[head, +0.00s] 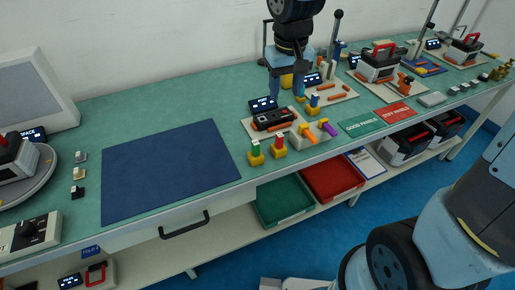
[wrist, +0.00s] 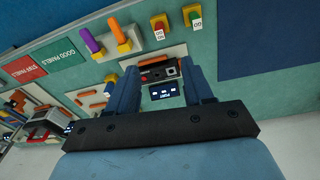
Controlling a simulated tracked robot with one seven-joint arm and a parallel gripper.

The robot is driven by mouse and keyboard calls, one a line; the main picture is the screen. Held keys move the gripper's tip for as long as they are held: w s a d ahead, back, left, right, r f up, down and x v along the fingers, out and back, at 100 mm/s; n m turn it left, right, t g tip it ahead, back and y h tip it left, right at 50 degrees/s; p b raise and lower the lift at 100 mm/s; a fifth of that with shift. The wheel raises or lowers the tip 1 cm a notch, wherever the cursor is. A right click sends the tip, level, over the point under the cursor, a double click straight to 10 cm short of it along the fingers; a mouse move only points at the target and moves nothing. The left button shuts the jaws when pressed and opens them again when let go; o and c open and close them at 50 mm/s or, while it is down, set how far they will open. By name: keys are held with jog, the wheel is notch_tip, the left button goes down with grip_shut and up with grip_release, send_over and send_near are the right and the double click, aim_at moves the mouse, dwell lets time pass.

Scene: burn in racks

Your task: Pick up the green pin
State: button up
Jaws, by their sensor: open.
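The green pin (head: 256,147) stands upright in a yellow block near the bench's front edge, right of the blue mat. In the wrist view the green pin (wrist: 195,14) is at the top, right of the red pin (wrist: 159,25). In the head view the red pin (head: 278,141) stands just right of it in a similar block. My gripper (head: 287,92) is open and empty above the back of the bench, behind and right of the green pin. In the wrist view its two fingers (wrist: 163,77) are spread, apart from the pins.
A small display (head: 263,104) and a black and orange device (head: 272,119) on a pale board lie below my gripper. Purple and orange pieces (head: 329,129) sit right of the pins. The blue mat (head: 165,170) is bare. Green and red bins (head: 284,200) are under the bench.

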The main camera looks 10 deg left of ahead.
jog(key=n+g, duration=0.1)
send_over(256, 142)
notch_tip(256, 142, down, 5)
jog(key=f, duration=0.9)
jog(key=shift+w+a, duration=0.2)
jog(key=shift+w, duration=0.05)
jog(key=shift+s+d+f, duration=0.1)
jog(key=shift+f, duration=1.2)
jog(key=shift+s+d+f, duration=0.1)
jog(key=shift+f, duration=1.15)
jog(key=shift+c, duration=0.3)
grip_shut()
